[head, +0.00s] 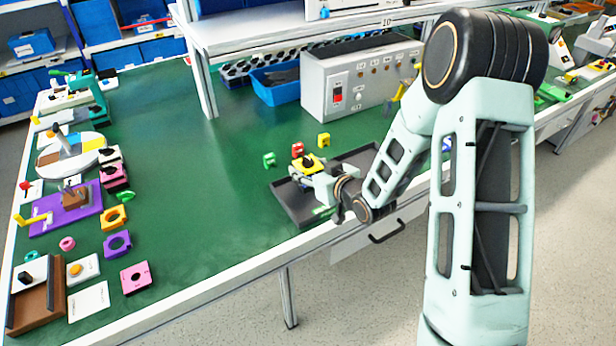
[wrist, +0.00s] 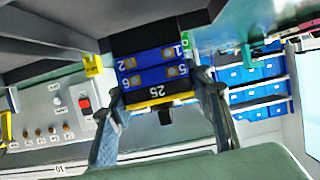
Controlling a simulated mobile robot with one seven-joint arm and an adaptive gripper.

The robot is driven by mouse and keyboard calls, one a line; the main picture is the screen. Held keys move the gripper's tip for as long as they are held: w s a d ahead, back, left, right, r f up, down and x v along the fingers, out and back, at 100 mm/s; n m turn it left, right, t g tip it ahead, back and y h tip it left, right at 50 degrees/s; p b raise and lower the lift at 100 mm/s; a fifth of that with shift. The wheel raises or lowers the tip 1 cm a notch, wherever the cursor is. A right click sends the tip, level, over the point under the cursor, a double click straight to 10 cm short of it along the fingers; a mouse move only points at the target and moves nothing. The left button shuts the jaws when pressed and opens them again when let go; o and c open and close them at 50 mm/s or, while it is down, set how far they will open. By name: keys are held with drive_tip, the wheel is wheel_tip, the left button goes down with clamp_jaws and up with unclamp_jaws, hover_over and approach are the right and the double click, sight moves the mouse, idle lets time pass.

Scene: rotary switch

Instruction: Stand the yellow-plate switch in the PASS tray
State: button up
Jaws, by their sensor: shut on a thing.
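The yellow-plate switch (head: 309,161) is in my gripper (head: 313,172), above the dark grey tray area at the table's front edge. In the wrist view my gripper (wrist: 160,90) has one finger on each side of the switch. There the yellow plate (wrist: 158,101) shows edge-on, with a black part marked 25 and a blue numbered body (wrist: 150,65) beyond it. A dark tray (head: 299,208) lies below the gripper, with a small green patch on its front side. I cannot read any PASS lettering. Whether the switch touches the tray is hidden.
Small green (head: 269,159), red (head: 298,148) and yellow (head: 323,140) pieces stand just behind the tray. A grey control box (head: 360,80) and blue bin (head: 276,86) stand farther back. Coloured plates and fixtures line the left side. The green mat between is clear.

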drive_tip(key=shift+f, duration=1.45)
drive_tip(key=shift+f, duration=0.1)
drive_tip(key=shift+f, duration=0.15)
drive_tip(key=o, duration=1.3)
drive_tip(key=shift+r, duration=0.35)
drive_tip(key=v, duration=1.2)
drive_tip(key=shift+f, duration=0.1)
